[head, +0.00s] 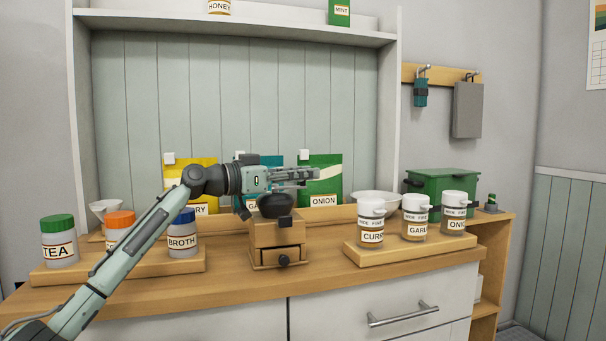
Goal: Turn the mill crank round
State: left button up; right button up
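The mill (278,234) is a wooden box with a dark bowl-shaped top and a small front drawer with a dark knob. It stands upright on the counter, near the middle of the head view. My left gripper (308,175) is above the mill, its fingers pointing right and level. The fingers are seen side-on, and I cannot tell whether they are apart or closed. The crank is not clearly visible; a small dark part (241,208) shows at the mill's upper left, below my wrist. My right gripper is out of view.
Jars labelled TEA (59,242) and BROTH (183,236) stand on a left wooden board with an orange-lidded jar. Labelled jars (371,225) stand on a right board (412,248). Bags, including a green ONION bag (322,178), lean behind. A green bin (441,188) is at the right.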

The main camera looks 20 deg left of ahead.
pick_arm(q)
grip_shut()
